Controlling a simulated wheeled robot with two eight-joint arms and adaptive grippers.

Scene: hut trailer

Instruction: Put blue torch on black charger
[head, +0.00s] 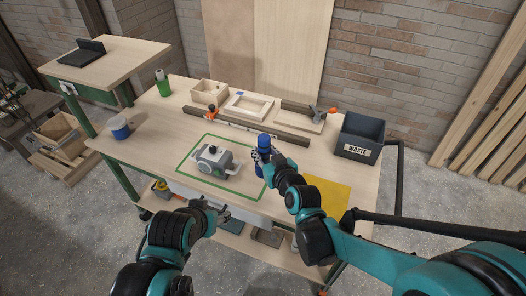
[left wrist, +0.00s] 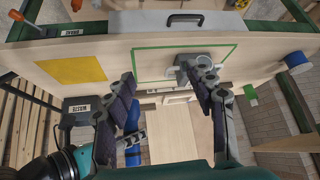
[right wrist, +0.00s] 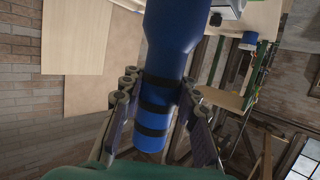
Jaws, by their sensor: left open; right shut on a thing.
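The blue torch (head: 263,141) is upright in my right gripper (head: 264,157), at the right side of the green outlined area on the workbench. In the right wrist view the torch (right wrist: 168,45) fills the middle, with the fingers (right wrist: 158,95) closed around its dark-banded body. The torch (left wrist: 132,152) also shows in the left wrist view. A black device with a flat base and raised back (head: 82,53), apparently the charger, sits on the side table at the far left, away from both grippers. My left gripper (head: 212,208) is open and empty at the bench's front edge.
A grey machine (head: 212,160) stands inside the green outline. Wooden frames, a long bar and a clamp lie along the back of the workbench (head: 160,118). A dark waste bin (head: 360,137) stands at right. A green bottle (head: 163,84) and blue-white tub (head: 120,127) stand left.

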